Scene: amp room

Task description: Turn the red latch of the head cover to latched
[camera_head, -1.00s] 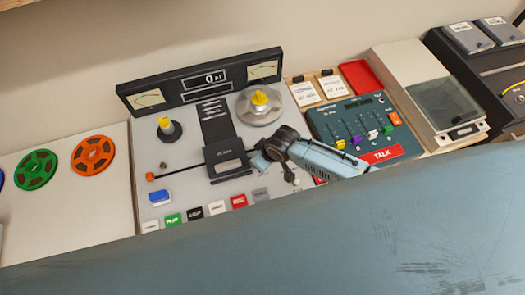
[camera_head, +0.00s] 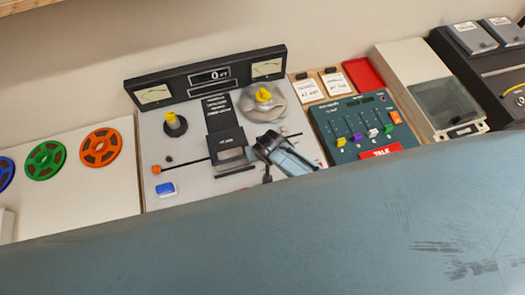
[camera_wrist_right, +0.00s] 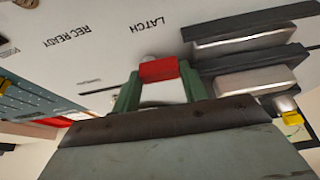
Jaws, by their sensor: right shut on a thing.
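In the right wrist view, the red latch (camera_wrist_right: 158,69) sits beside the printed word LATCH on the pale deck panel. My right gripper (camera_wrist_right: 156,84) has its two green fingers on either side of the latch and is shut on it. The dark head cover (camera_head: 229,155) is in the middle of the tape deck in the head view, just left of my right gripper (camera_head: 266,145). The latch itself is hidden in the head view. My left gripper is not in view.
The tape deck (camera_head: 188,149) has two yellow-topped spindles and a meter bridge (camera_head: 211,77) behind. A teal mixer (camera_head: 352,133) with coloured sliders stands right of my arm. Green and orange reels lie at left. A large grey-blue surface hides the front.

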